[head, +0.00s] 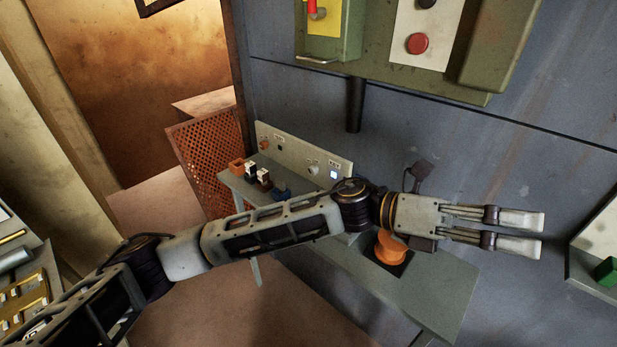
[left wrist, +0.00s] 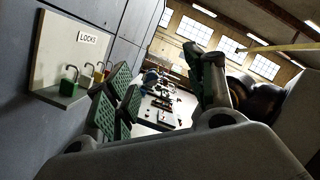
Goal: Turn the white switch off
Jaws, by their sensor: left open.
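A pale panel (head: 290,155) stands at the back of a grey-green table against the wall. It carries a small white knob-like piece (head: 313,170) and, right of it, a small bright white-blue square (head: 333,175). I cannot tell which is the white switch or how it is set. My left gripper (head: 520,232) is open and empty, stretched to the right past the panel and in front of the wall. My left forearm passes in front of the table. The open fingers (left wrist: 165,90) also show in the left wrist view. My right gripper is not in view.
An orange round object (head: 391,247) and small blocks (head: 256,173) sit on the table (head: 420,290). A green box (head: 485,55) hangs above. A shelf with padlocks (left wrist: 70,83) is by the gripper. A perforated brown panel (head: 207,160) stands left.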

